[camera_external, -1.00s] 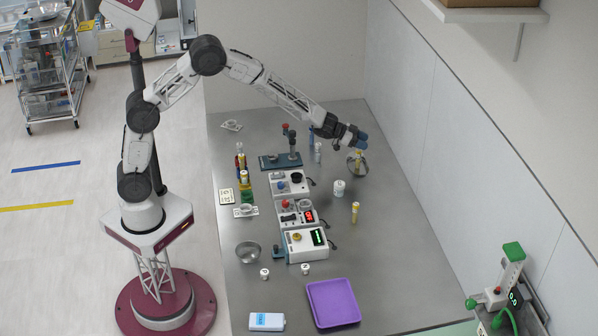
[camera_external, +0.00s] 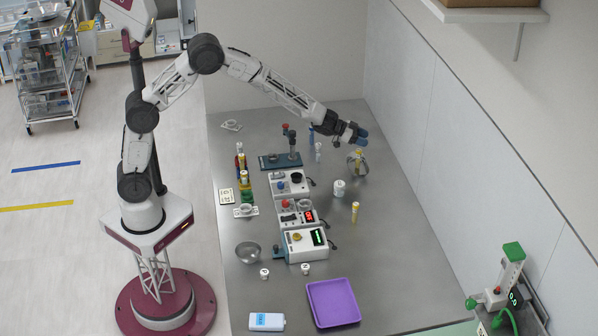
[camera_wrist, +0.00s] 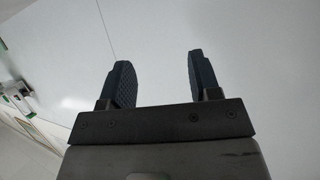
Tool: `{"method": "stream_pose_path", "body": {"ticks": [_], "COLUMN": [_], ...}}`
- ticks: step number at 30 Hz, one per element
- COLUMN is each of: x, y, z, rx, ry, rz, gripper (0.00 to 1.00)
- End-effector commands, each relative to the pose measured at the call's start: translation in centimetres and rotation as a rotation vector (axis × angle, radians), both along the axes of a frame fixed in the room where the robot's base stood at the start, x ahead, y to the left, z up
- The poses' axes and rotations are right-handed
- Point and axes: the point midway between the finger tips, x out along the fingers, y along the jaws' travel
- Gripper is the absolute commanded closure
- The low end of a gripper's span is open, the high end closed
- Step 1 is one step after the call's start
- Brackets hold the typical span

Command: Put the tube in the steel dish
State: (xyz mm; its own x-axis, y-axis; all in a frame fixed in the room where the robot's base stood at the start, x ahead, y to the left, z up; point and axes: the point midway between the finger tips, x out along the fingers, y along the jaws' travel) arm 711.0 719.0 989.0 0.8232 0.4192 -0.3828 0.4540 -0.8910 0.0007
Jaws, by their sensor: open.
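A yellow tube with a pale cap (camera_external: 358,155) shows at a steel dish (camera_external: 352,168) at the back right of the table. It appears to be inside the dish; its exact tilt is too small to tell. A second yellow tube with a white cap (camera_external: 355,212) stands upright on the table nearer the front. Another steel dish (camera_external: 248,252) sits at the left front and looks empty. My gripper (camera_external: 361,138) is above and just behind the back dish, apart from the tube. In the wrist view its dark fingers (camera_wrist: 157,85) are spread with nothing between them, facing a pale wall.
Several instrument boxes (camera_external: 297,213) run down the table's middle. A white jar (camera_external: 339,188) stands near the back dish. A blue-topped stand (camera_external: 281,161) and small bottles are to its left. A purple tray (camera_external: 333,303) lies in front. The table's right side is clear.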

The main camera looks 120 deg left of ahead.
Motion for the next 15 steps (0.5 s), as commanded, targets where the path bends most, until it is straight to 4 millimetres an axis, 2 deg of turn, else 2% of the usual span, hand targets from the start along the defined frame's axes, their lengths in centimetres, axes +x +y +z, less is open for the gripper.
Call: {"method": "stream_pose_path", "body": {"ticks": [5, 8, 11, 15], "x": [0.3, 0.7, 1.2, 1.7], "y": [-0.9, -2.4, -4.6, -9.0], "z": [0.7, 1.7, 3.1, 5.7], "rx": [0.003, 0.005, 0.009, 0.014], "ry": [0.007, 0.020, 0.041, 0.079], "rz": [0.001, 0.004, 0.009, 0.017], "gripper": [0.43, 0.43, 0.43, 0.43]}}
